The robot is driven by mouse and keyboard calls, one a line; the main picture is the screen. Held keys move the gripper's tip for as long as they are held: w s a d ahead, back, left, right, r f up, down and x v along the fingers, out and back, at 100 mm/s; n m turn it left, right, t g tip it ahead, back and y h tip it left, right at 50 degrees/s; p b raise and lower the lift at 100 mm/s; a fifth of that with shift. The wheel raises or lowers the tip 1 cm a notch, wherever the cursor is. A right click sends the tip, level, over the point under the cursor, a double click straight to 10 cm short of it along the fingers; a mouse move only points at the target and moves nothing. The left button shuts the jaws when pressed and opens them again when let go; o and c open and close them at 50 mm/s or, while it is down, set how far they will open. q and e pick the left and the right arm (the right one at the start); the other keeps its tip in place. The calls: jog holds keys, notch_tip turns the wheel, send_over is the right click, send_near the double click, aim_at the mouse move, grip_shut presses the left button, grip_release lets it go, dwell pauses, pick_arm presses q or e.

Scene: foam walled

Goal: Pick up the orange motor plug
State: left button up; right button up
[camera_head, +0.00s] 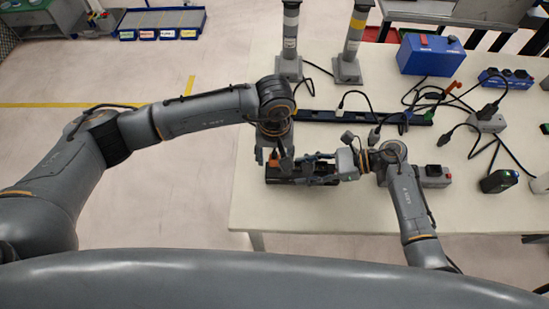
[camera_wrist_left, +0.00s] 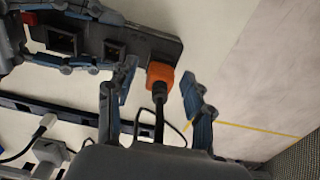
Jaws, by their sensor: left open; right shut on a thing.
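The orange plug (camera_wrist_left: 160,76) sits at one end of a dark socket strip (camera_wrist_left: 145,43), and its black cable runs toward the left wrist camera. In the head view the orange plug (camera_head: 274,160) is partly hidden by my left gripper (camera_head: 274,157). In the left wrist view my left gripper (camera_wrist_left: 159,80) is open, with one finger on each side of the plug and visible gaps. My right gripper (camera_head: 318,171) is shut on the socket strip from the right. Its fingers cross the strip in the left wrist view (camera_wrist_left: 75,40).
A long dark rail (camera_head: 350,117) lies behind the strip. Two grey posts (camera_head: 289,50) and a blue box (camera_head: 428,55) stand at the back. Cables and a grey adapter (camera_head: 487,121) clutter the right side. The table (camera_head: 258,213) is clear in front.

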pick_arm(q)
jog(key=shift+c, duration=0.2)
grip_shut()
notch_tip(320, 180, up, 10)
jog(key=shift+r, duration=0.1)
pick_arm(e)
jog(key=o, duration=1.4)
